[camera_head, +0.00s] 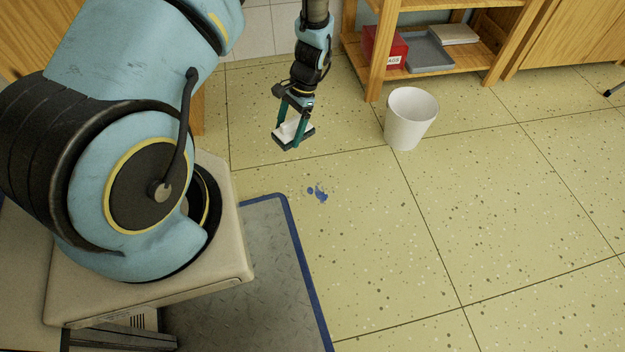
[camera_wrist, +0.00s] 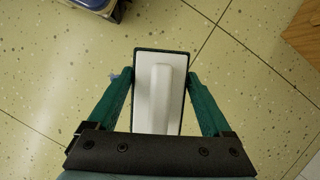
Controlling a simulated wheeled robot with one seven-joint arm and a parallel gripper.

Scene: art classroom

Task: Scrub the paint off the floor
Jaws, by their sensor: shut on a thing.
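Blue paint (camera_head: 318,192) lies as a small splotch with a few spots on the speckled yellow floor, in front of my base. My gripper (camera_head: 293,123) is shut on a scrubber with a white handle and a dark flat base (camera_wrist: 160,120). In the head view the scrubber shows behind and left of the paint, apparently above the floor; its exact height is unclear. In the wrist view the green fingers of my gripper (camera_wrist: 160,80) flank the white handle. A bit of blue beside the left finger (camera_wrist: 114,75) may be the paint, mostly hidden.
A white bin (camera_head: 408,122) stands on the floor to the right of my gripper. Behind it is a wooden shelf (camera_head: 376,82) with a red box (camera_head: 384,46) and a grey tray (camera_head: 428,54). The floor at the right front is clear.

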